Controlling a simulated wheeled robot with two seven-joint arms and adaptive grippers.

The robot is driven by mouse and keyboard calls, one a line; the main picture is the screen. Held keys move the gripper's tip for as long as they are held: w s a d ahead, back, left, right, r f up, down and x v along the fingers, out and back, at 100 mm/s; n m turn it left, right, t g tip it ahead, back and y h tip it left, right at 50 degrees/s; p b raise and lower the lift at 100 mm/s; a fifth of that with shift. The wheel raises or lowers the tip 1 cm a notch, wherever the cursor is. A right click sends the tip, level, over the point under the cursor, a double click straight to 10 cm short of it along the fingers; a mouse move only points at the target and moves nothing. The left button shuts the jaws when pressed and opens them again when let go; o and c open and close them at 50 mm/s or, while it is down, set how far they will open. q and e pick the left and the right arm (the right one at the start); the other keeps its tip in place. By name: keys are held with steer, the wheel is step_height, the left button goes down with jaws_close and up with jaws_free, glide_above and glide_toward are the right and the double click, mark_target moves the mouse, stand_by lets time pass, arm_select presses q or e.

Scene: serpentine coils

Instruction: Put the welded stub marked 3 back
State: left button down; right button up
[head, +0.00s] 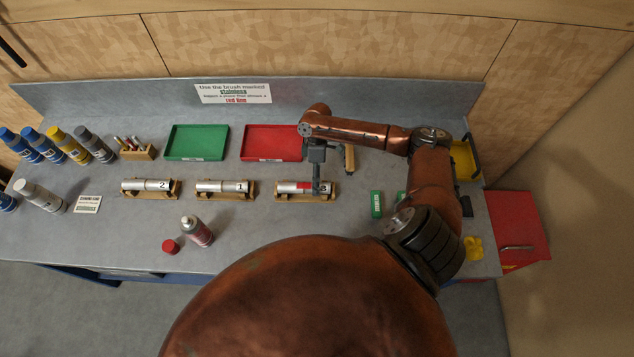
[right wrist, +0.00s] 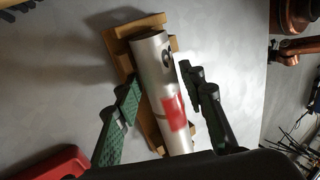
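The welded stub marked 3 (head: 290,187) is a silver cylinder with a red patch, lying in a wooden cradle (head: 333,197), the rightmost of the row. In the right wrist view the stub (right wrist: 153,75) lies along its cradle (right wrist: 118,48), and its number is partly seen at an angle. My right gripper (head: 316,187) is over the stub, pointing down. In the right wrist view its fingers (right wrist: 160,112) stand apart on both sides of the stub, with gaps showing, so it is open. My left gripper is out of view.
Stubs marked 2 (head: 146,184) and 1 (head: 225,187) lie in cradles to the left. Behind are a green tray (head: 197,142) and a red tray (head: 270,142). Bottles line the left.

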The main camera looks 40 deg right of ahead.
steer(key=shift+o, duration=1)
steer(key=shift+r, duration=0.15)
steer(key=shift+w+r, duration=0.1)
steer(key=shift+r, duration=0.25)
steer(key=b+v, duration=0.2)
steer(key=v, duration=0.9)
steer(key=shift+r, duration=0.3)
steer(key=shift+w+d, duration=0.1)
steer(key=shift+d, duration=0.05)
